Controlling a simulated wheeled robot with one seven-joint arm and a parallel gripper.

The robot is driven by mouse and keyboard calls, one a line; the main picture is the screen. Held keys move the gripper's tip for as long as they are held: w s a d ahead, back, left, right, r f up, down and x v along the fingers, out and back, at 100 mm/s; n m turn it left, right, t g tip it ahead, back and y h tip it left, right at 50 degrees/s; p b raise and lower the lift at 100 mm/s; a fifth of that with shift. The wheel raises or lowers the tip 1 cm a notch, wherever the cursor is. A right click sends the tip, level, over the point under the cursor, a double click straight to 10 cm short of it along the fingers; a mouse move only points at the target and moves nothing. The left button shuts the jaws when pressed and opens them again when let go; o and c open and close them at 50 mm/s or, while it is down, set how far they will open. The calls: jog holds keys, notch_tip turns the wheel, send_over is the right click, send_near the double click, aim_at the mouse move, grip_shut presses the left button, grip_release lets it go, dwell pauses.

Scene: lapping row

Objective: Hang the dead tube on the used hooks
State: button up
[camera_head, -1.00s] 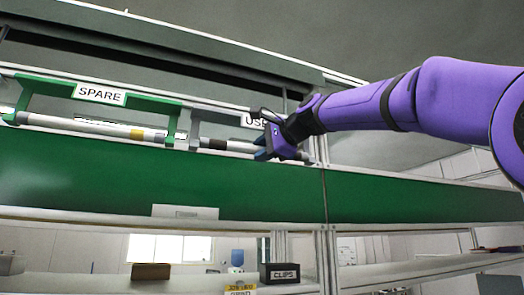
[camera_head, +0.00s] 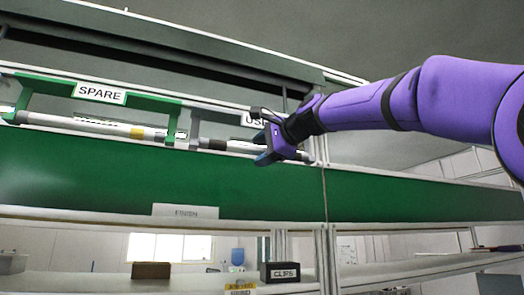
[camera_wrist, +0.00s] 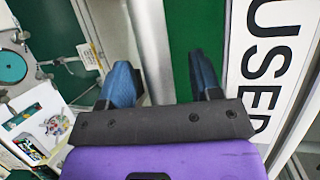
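The used hooks are a grey bracket (camera_head: 195,127) under the USED sign, which is partly covered by my gripper in the head view. The sign (camera_wrist: 268,60) shows large at the right of the wrist view. A pale tube with a dark band (camera_head: 213,144) lies along the grey bracket, its right part partly hidden behind my gripper (camera_head: 268,157). In the wrist view my gripper (camera_wrist: 162,84) has its two blue fingers apart. A pale bar (camera_wrist: 152,45) and green panel show between and beyond them. I cannot tell whether that bar is the tube or a rail.
A green bracket with a SPARE sign (camera_head: 100,93) stands left, holding a white tube with a yellow band (camera_head: 136,133). A green panel (camera_head: 110,178) runs below. A CLIPS box (camera_head: 280,272) and a brown block (camera_head: 151,270) sit on the lower shelf.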

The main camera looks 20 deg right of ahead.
jog(key=shift+s, duration=0.1)
jog(key=v, duration=1)
jog(key=shift+s+d, duration=0.15)
jog(key=shift+s, duration=0.1)
jog(key=s+f+n+g+h, duration=0.2)
jog(key=s+f, duration=0.4)
jog(key=f, duration=1)
jog(key=s+d+f+n+g+h, duration=0.1)
jog(key=s+f+n+g, duration=0.3)
jog(key=f, duration=1.2)
jog(key=s+f+n+g+h, duration=0.3)
jog(key=s+f+n, duration=0.5)
jog(key=f, duration=0.8)
jog(key=shift+s+d+f, duration=0.25)
jog(key=shift+s+f, duration=0.1)
jog(key=shift+s, duration=0.2)
